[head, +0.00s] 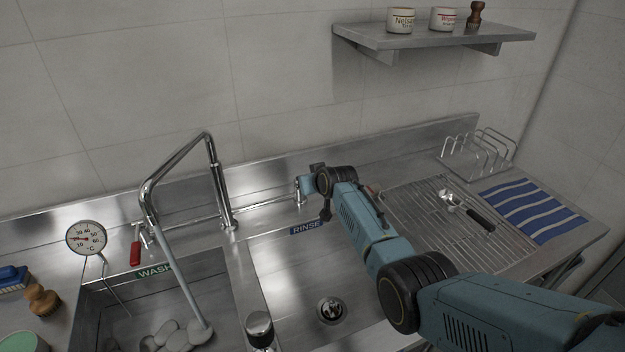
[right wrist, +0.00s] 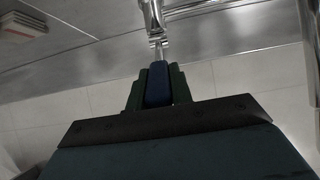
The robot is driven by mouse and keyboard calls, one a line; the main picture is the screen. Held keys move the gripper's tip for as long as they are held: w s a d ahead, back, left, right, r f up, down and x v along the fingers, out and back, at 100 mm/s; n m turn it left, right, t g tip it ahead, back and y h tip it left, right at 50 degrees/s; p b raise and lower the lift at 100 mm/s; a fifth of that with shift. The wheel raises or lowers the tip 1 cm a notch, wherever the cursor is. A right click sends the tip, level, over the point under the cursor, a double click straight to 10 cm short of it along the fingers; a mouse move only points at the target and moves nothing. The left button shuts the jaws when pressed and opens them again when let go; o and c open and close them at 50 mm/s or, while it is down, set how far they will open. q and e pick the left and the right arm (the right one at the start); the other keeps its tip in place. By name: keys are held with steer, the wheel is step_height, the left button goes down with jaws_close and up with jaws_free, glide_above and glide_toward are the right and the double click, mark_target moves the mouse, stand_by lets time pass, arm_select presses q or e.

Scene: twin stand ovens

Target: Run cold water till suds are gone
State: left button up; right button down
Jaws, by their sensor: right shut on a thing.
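My right gripper (head: 318,185) is at the tap fitting (head: 300,188) behind the rinse basin (head: 285,265). In the right wrist view its green fingers (right wrist: 158,85) are shut on a blue handle (right wrist: 157,82), joined to a chrome fitting (right wrist: 155,30). The chrome spout (head: 180,160) is turned over the wash basin (head: 110,310) at left. A straight grey column (head: 180,270) runs down from its end; I cannot tell water from pipe. Pale rounded lumps (head: 170,335), likely suds, lie at its foot. My left gripper is out of view.
A red tap handle (head: 135,254) and a dial thermometer (head: 87,238) are at the wash basin. The rinse basin has a drain (head: 332,310). A ladle-like utensil (head: 470,210), striped cloth (head: 532,208) and wire rack (head: 482,150) are at right. A shelf (head: 435,35) is above.

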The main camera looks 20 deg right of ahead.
steer(key=shift+w+r, duration=0.1)
stand_by(0.4)
steer(key=c, duration=1.2)
jaws_free()
steer(key=shift+c, duration=0.2)
steer(key=shift+r, duration=0.1)
steer(key=shift+s+r+p, duration=0.3)
steer(key=shift+s+p, duration=0.1)
steer(key=shift+p, duration=0.05)
steer(key=p+v, duration=0.2)
steer(key=v, duration=1)
steer(key=shift+r, duration=0.2)
